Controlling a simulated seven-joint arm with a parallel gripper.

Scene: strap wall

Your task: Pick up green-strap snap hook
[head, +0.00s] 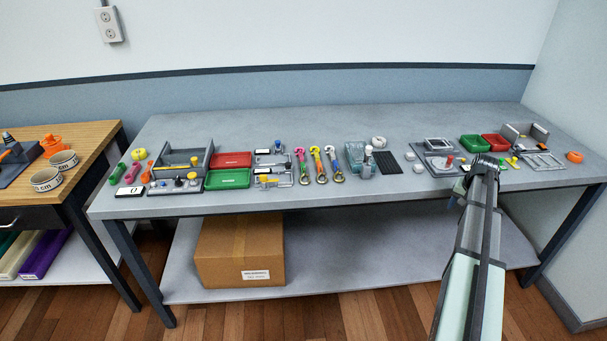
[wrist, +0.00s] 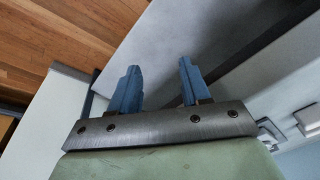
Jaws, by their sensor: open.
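Three snap hooks on coloured straps lie side by side near the middle of the grey table. The left one (head: 301,167) has a pinkish top and appears to have a green strap, though it is small in the head view. My gripper (head: 485,162) is over the right part of the table, well to the right of the hooks. In the wrist view its two blue fingers (wrist: 158,68) are apart with nothing between them. No hook shows there.
Right of the hooks stand a clear bin (head: 355,155) and a black ribbed pad (head: 387,162). Left of them are a red tray (head: 231,160) and a green tray (head: 228,179). Grey fixtures crowd the area around my gripper. The table's back strip (head: 330,120) is clear.

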